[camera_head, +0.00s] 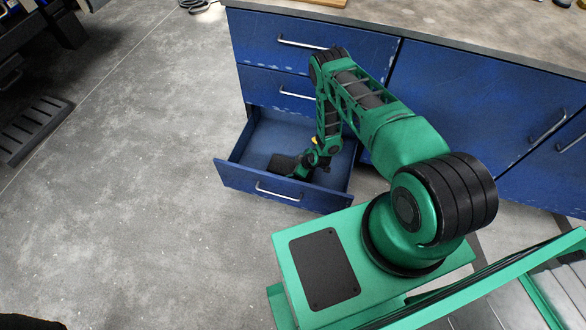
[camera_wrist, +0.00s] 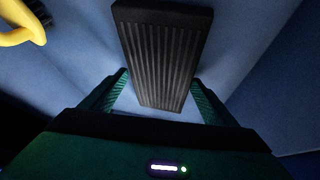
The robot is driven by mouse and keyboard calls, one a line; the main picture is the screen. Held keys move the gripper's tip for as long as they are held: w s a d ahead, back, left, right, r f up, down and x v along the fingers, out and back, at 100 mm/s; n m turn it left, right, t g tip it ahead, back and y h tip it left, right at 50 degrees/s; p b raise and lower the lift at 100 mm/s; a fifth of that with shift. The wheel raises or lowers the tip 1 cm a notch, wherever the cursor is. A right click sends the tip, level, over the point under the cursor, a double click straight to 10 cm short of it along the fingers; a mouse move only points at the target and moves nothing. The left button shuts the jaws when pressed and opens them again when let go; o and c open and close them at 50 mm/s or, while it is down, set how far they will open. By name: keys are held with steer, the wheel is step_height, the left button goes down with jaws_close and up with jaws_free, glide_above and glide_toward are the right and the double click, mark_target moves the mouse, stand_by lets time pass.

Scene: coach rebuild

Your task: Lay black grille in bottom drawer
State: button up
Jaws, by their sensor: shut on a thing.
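The black grille (camera_head: 281,164) is a flat, ribbed, rectangular piece. In the wrist view the grille (camera_wrist: 162,50) stands out between the two green fingers of my gripper (camera_wrist: 160,97), which is shut on its near end. The bottom drawer (camera_head: 232,185) is blue and pulled open. In the head view my gripper (camera_head: 301,171) is down inside the drawer, near its front wall, with the grille within the drawer walls. I cannot tell whether the grille touches the drawer floor. My arm hides part of the drawer's right side.
A yellow curved thing with dark bristles (camera_wrist: 24,28) shows at the wrist view's upper left. The upper drawers (camera_head: 278,92) are shut above the open one. A worktop (camera_head: 450,38) runs over the cabinet. Grey floor (camera_head: 130,180) is clear left of the drawer.

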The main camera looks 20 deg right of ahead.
steer(key=shift+f, duration=0.6)
steer(key=o, duration=1.5)
steer(key=shift+o, duration=0.2)
steer(key=shift+r, duration=0.3)
steer(key=v, duration=1.2)
steer(key=shift+r, duration=0.35)
